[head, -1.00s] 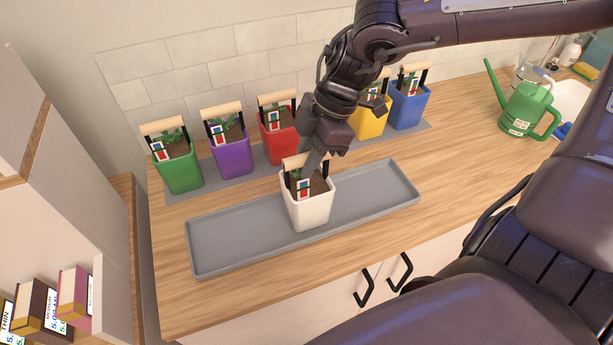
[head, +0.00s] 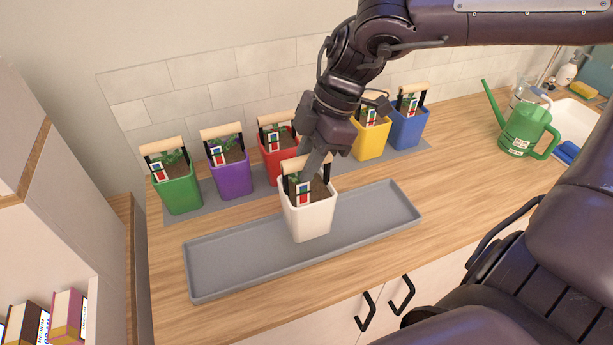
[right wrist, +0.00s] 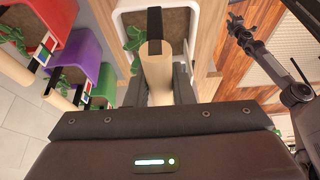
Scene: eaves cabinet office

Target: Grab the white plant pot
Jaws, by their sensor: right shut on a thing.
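The white plant pot (head: 308,217) has a light wooden bar handle (head: 306,164) on black uprights, with dark soil, a small plant and a coloured tag. My right gripper (head: 315,161) comes down from above and is shut on the handle. The pot is upright and appears slightly raised above the long grey tray (head: 230,255). In the right wrist view the handle (right wrist: 157,72) lies between my fingers, and part of the white pot (right wrist: 196,22) shows beyond it. My left gripper does not show in the head view.
Green (head: 178,190), purple (head: 232,178), red (head: 276,162), yellow (head: 370,141) and blue (head: 408,127) pots stand in a row behind on a grey mat (head: 205,203). A green watering can (head: 525,130) stands right, by the sink. The tray is otherwise empty.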

